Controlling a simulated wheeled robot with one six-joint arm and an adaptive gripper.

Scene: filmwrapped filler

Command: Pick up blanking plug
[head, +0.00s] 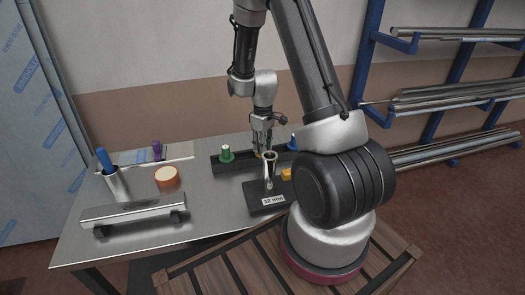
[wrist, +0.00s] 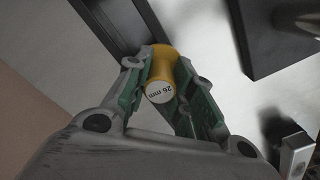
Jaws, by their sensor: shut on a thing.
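My gripper (head: 262,143) is at the dark rack at the back of the metal table. In the wrist view my gripper (wrist: 161,82) has its green-padded fingers shut on a yellow blanking plug (wrist: 162,56). The plug's white end face reads "26 mm" and faces the wrist camera. In the head view only a little of the yellow plug (head: 258,154) shows, behind the upright tube. I cannot tell whether the plug is still seated in the rack. A green plug (head: 226,154) and a blue plug (head: 293,143) stand on the rack (head: 236,167) on either side.
A steel tube (head: 269,170) stands upright on a black base (head: 256,191) labelled "32 mm", just in front of my gripper. A yellow piece (head: 286,174) lies beside it.

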